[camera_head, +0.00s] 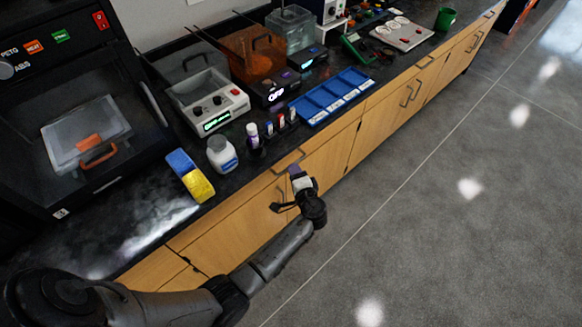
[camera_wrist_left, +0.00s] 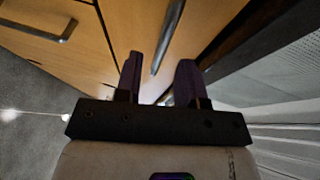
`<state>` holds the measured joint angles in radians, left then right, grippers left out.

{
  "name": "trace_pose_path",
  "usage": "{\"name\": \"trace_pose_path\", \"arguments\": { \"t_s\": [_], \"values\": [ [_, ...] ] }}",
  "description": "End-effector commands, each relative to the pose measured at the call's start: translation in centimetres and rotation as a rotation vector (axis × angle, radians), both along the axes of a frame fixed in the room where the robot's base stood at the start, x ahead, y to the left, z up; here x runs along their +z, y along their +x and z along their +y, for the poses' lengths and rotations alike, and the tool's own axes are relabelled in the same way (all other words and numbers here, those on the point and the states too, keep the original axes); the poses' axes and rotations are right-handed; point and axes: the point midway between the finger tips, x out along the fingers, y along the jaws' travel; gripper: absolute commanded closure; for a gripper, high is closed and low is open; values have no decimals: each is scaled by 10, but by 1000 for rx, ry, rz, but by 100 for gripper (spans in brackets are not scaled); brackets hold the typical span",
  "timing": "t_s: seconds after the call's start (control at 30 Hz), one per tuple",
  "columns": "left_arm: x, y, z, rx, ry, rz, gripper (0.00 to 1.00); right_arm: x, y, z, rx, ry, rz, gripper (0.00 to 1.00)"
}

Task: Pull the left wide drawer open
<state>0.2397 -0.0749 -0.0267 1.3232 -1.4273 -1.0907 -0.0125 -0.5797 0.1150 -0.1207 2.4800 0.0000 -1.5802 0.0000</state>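The wide drawer front (camera_head: 228,207) is a light wood panel under the black counter at left, and it looks flush with the cabinet. Its dark bar handle (camera_head: 288,161) lies just beyond my left gripper (camera_head: 298,172) in the head view. In the left wrist view, my left gripper (camera_wrist_left: 158,82) has its two dark fingers apart. A metal bar handle (camera_wrist_left: 168,38) runs between the fingers in the picture, with wood panels on both sides. I cannot tell whether the fingers touch it. My right gripper is not in view.
The counter carries a yellow and blue object (camera_head: 190,176), a white jar (camera_head: 222,155), small bottles (camera_head: 253,135) and a blue tray (camera_head: 333,96) near its front edge. Another handle (camera_wrist_left: 42,30) shows in the left wrist view. The grey floor (camera_head: 430,200) in front is clear.

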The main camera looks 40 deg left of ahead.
Motion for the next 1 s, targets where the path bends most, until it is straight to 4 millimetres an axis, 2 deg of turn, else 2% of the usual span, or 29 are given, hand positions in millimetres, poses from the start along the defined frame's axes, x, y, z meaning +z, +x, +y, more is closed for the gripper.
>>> {"name": "trace_pose_path", "arguments": {
  "t_s": [0.1, 0.3, 0.77, 1.0],
  "values": [
    [-4, 9, 15, 1, 2, -1, 64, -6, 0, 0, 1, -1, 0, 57],
    [-7, 18, 29, 0, 0, 0, 64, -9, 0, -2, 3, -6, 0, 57],
    [-7, 21, 35, 0, 0, -1, 64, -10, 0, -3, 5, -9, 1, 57],
    [-8, 20, 35, 0, 0, -1, 87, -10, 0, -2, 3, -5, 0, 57]
  ]
}}
